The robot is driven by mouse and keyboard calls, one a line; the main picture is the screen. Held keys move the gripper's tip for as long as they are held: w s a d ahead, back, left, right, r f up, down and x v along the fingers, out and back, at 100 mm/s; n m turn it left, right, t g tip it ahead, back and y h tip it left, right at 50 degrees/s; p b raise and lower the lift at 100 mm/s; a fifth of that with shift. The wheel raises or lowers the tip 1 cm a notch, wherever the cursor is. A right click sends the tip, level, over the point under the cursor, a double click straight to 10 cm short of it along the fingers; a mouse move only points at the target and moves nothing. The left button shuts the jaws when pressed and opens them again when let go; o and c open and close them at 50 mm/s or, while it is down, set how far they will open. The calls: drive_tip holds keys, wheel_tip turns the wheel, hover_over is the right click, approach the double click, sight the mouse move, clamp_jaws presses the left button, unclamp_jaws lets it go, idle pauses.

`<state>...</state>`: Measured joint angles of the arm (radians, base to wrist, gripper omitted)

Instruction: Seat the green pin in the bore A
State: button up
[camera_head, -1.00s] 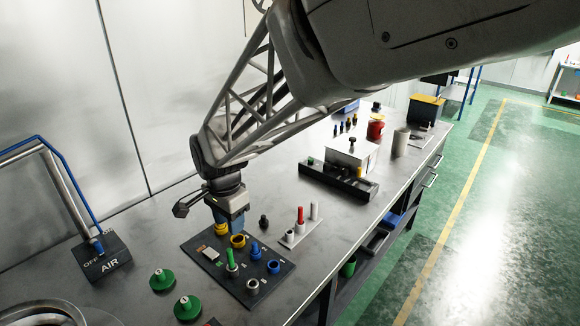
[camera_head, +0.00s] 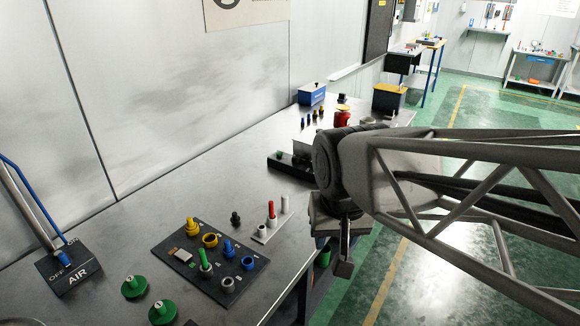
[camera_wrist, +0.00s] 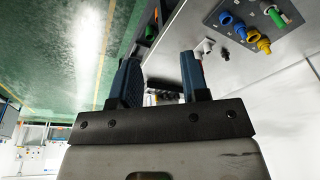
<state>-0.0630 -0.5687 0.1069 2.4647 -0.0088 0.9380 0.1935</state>
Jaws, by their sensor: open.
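The green pin (camera_head: 204,258) stands upright on the dark board (camera_head: 215,297), near a white ring-shaped socket (camera_head: 228,284). It also shows at the top right of the wrist view (camera_wrist: 277,18). Any letter marking bore A is too small to read, so I cannot tell which socket it is. My gripper (camera_wrist: 160,78) is open and empty in the wrist view, off to the right of the board near the bench's front edge.
The board also bears a yellow pin (camera_head: 192,227), a blue pin (camera_head: 228,249), a yellow ring (camera_head: 210,240) and a blue ring (camera_head: 248,263). A pale plate with a red pin (camera_head: 271,210) stands behind it. Two green discs (camera_head: 134,286) lie front left.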

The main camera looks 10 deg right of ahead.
drive_tip(key=shift+n, duration=0.6)
drive_tip(key=s+d, duration=0.1)
drive_tip(key=s, duration=0.1)
drive_tip(key=s+d, duration=0.1)
drive_tip(key=shift+s+d+f, duration=0.15)
drive_tip(key=shift+s+d, duration=0.05)
drive_tip(key=shift+s, duration=0.2)
